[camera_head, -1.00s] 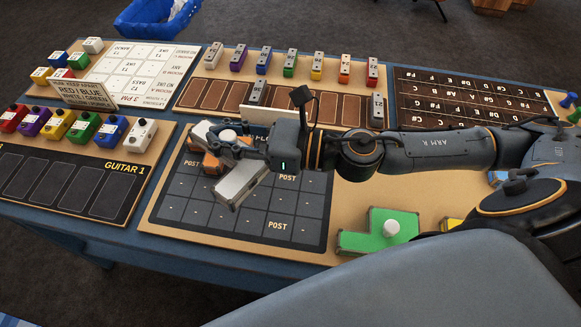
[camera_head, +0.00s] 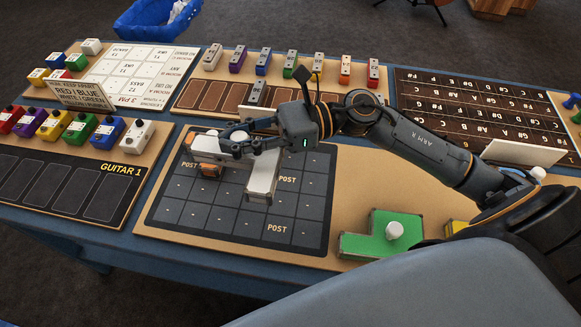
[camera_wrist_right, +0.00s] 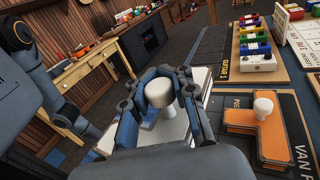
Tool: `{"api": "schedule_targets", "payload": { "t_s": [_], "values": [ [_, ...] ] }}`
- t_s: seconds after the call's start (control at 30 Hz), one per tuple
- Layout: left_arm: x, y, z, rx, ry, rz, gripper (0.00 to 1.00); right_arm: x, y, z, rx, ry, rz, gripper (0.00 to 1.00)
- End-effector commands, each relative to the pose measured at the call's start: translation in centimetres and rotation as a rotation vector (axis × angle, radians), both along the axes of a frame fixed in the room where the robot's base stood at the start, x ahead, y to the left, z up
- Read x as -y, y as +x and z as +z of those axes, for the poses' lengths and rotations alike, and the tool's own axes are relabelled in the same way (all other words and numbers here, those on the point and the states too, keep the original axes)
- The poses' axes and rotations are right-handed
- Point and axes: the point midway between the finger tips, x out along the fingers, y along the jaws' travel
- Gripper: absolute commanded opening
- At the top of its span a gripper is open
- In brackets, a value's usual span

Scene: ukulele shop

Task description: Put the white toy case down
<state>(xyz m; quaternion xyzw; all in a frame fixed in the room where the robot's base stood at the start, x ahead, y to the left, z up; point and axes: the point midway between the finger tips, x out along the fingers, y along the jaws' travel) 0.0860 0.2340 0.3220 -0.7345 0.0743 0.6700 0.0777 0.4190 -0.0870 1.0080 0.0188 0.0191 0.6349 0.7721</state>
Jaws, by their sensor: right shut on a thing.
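The white toy case (camera_head: 262,178) is an angular piece with grey sides and a white knob, over the dark grid board (camera_head: 215,220) in the head view. My right gripper (camera_head: 238,143) is shut on its knob, which also shows between the fingers in the wrist view (camera_wrist_right: 160,97). The gripper hides part of the case, and I cannot tell whether the case touches the board. An orange toy case (camera_head: 209,170) with a white knob lies on the board close beside it; it shows clearly in the wrist view (camera_wrist_right: 262,135). My left arm's end is small and dark in the wrist view.
A green case (camera_head: 380,238) lies right of the grid, with a yellow one (camera_head: 455,227) beside it. Coloured pedals (camera_head: 80,128) stand on the GUITAR 1 board to the left. Several coloured blocks line the board behind. The grid's front squares are clear.

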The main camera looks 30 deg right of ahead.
Motion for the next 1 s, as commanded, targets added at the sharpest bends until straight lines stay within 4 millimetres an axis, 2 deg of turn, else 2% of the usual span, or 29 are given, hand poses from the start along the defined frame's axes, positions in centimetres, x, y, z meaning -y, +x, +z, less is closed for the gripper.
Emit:
{"api": "schedule_targets", "payload": {
  "t_s": [0.17, 0.47, 0.6, 0.7, 1.0],
  "values": [
    [0.0, 0.0, 0.2, -0.001, 0.0, 0.0, 0.4, 1.9, 0.6, -0.8, -0.004, -0.001, 0.009, 0.0],
    [-0.1, 0.0, 1.4, -0.001, 0.001, 0.0, 0.4, 8.9, 2.7, -3.9, -0.004, 0.0, 0.006, 0.0],
    [-0.1, -0.1, 1.5, -0.001, 0.001, 0.0, 0.4, 11.0, 3.3, -6.7, -0.004, 0.002, 0.008, 0.0],
    [-0.1, 0.0, 1.7, -0.001, 0.001, 0.0, 0.4, 12.2, 3.6, -8.1, -0.001, 0.002, 0.009, 0.0],
    [-0.1, -0.1, 2.0, -0.001, 0.001, 0.0, 0.4, 13.6, 4.1, -10.4, -0.003, 0.003, 0.01, 0.0]
  ]
}}
